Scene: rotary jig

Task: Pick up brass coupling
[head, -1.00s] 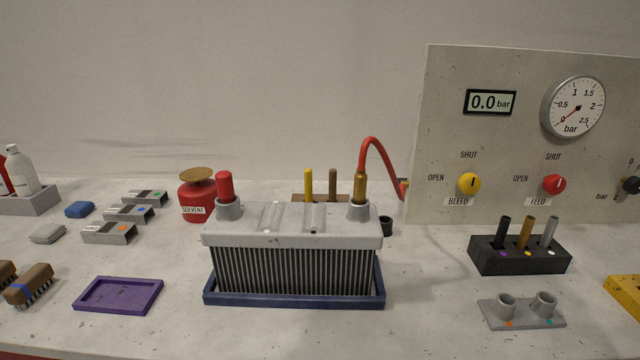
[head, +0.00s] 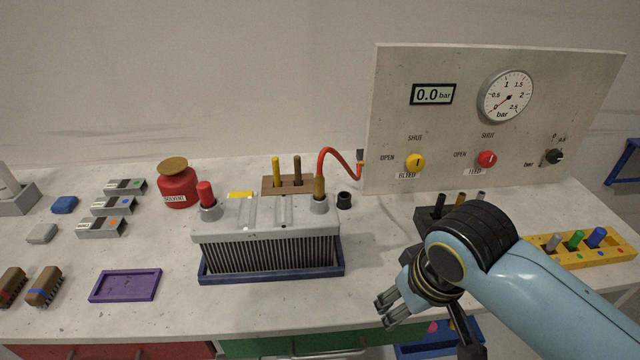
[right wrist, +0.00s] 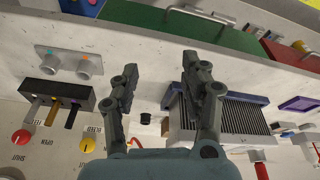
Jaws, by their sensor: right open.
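A brass-coloured coupling stands upright between a black and a grey one in the black rack (right wrist: 62,94). In the right wrist view the brass one (right wrist: 52,112) is the middle piece. In the head view my right arm hides much of the rack. A brass-coloured fitting (head: 319,187) also sits on the radiator's right port, at the end of the red hose. My right gripper (head: 386,312) is open and empty at the table's front edge, right of the radiator and in front of the rack. It points downward. My left gripper is not in view.
The finned radiator (head: 268,255) stands in a blue tray. The grey two-cup holder (right wrist: 70,62) lies in front of the rack. A yellow rack (head: 570,255) stands to the right. The gauge panel (head: 450,130) rises behind. A purple tray (head: 125,285) lies left.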

